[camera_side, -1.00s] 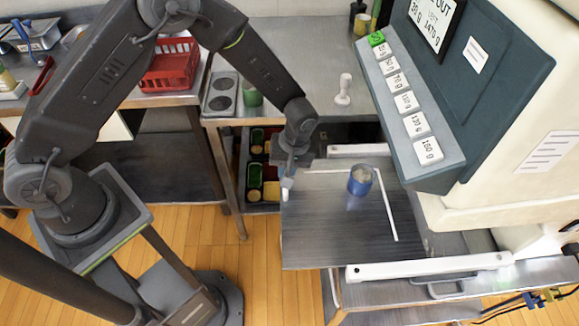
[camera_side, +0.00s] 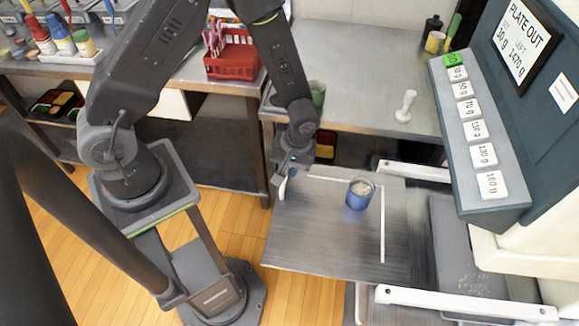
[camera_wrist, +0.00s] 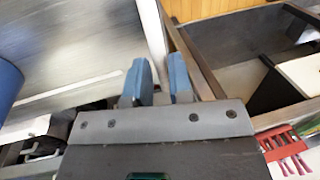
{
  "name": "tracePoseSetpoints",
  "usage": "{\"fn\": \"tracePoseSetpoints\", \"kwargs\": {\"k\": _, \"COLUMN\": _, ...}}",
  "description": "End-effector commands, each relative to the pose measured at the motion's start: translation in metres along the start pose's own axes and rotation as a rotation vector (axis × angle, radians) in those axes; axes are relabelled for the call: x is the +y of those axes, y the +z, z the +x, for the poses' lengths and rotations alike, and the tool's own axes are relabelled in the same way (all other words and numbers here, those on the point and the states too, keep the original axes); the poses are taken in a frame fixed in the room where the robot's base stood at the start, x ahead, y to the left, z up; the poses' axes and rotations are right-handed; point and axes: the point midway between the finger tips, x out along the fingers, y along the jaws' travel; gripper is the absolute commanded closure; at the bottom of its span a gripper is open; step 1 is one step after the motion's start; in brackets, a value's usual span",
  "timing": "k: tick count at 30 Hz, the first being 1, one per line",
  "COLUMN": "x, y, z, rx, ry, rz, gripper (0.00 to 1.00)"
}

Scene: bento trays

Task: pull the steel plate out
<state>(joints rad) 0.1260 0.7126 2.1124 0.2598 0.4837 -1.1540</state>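The steel plate (camera_side: 320,240) is a flat grey sheet with a thin white angled line on it. My gripper (camera_side: 284,186) is at the plate's back left corner, by a small white piece at the edge. In the wrist view, its blue fingers (camera_wrist: 160,82) are close together with a narrow gap. They appear closed at the plate's edge; the exact contact is hard to see.
The machine's display (camera_side: 523,40) reads "PLATE OUT". Its button panel (camera_side: 478,140) overhangs the right side. White rails stand at the back (camera_side: 414,172) and front (camera_side: 465,302). A red basket (camera_side: 232,57) and a white stamp-like piece (camera_side: 405,106) are on the counters behind.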

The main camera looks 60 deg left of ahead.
Motion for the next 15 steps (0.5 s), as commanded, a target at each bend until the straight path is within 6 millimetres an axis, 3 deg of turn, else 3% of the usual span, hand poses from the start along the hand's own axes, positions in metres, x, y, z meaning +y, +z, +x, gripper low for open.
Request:
{"fn": "tracePoseSetpoints", "kwargs": {"k": 6, "x": -0.0001, "y": 0.0005, "z": 0.0003, "rx": -0.001, "ry": -0.001, "rz": 0.000, "gripper": 0.61}}
{"fn": "tracePoseSetpoints", "kwargs": {"k": 15, "x": 0.0002, "y": 0.0005, "z": -0.0043, "rx": 0.000, "ry": 0.000, "rz": -0.001, "gripper": 0.61}}
